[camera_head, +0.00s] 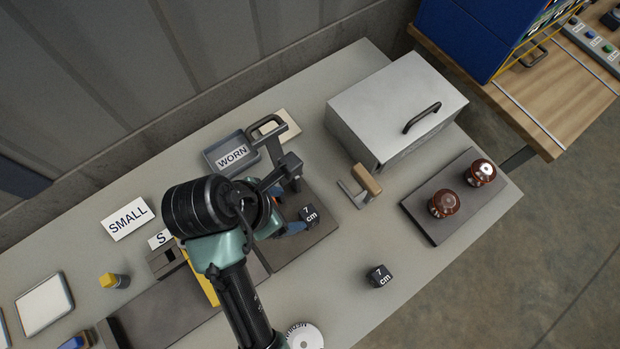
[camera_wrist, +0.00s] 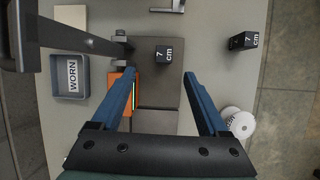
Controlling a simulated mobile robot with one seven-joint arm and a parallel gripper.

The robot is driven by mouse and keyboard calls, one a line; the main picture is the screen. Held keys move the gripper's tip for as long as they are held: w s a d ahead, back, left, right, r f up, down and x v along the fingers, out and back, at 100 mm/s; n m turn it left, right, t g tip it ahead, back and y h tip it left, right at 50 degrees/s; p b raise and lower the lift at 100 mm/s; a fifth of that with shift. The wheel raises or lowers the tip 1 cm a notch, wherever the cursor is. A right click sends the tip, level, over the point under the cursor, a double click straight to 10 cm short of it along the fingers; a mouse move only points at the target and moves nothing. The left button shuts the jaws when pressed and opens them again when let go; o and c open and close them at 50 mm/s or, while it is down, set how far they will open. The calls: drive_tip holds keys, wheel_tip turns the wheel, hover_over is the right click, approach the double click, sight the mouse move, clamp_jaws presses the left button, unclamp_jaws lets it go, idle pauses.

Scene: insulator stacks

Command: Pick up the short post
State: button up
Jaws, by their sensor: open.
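Two brown, ribbed insulator posts stand on a dark board (camera_head: 420,215) at the right of the head view. One post (camera_head: 481,172) is at the back and the other (camera_head: 444,203) is nearer the front. Seen from above, I cannot tell which is shorter. Neither shows clearly in the wrist view. My gripper (camera_wrist: 162,80) is open, with its blue fingers apart and nothing between them. It hangs above a dark plate, just short of a black "7 cm" cube (camera_wrist: 163,55). In the head view my arm partly hides this area, left of the posts.
A second "7 cm" cube (camera_head: 379,276) lies on the table front. A grey lidded box (camera_head: 395,105) stands behind the posts. A wooden-handled tool (camera_head: 362,184) lies between plate and board. A dark stand rises beside a "WORN" tray (camera_wrist: 58,90). A white spool (camera_wrist: 238,122) is at the right.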

sight(309, 213)
drive_tip(key=x, duration=0.2)
drive_tip(key=s+x, duration=0.1)
drive_tip(key=x, duration=0.4)
drive_tip(key=shift+s+f, duration=0.25)
drive_tip(key=shift+s, duration=0.05)
drive_tip(key=shift+w+p+x, duration=0.2)
drive_tip(key=shift+x, duration=1.25)
drive_tip(key=shift+w+p+x, duration=0.15)
drive_tip(key=shift+x, duration=1.3)
drive_tip(key=shift+d+r, duration=0.15)
clamp_jaws()
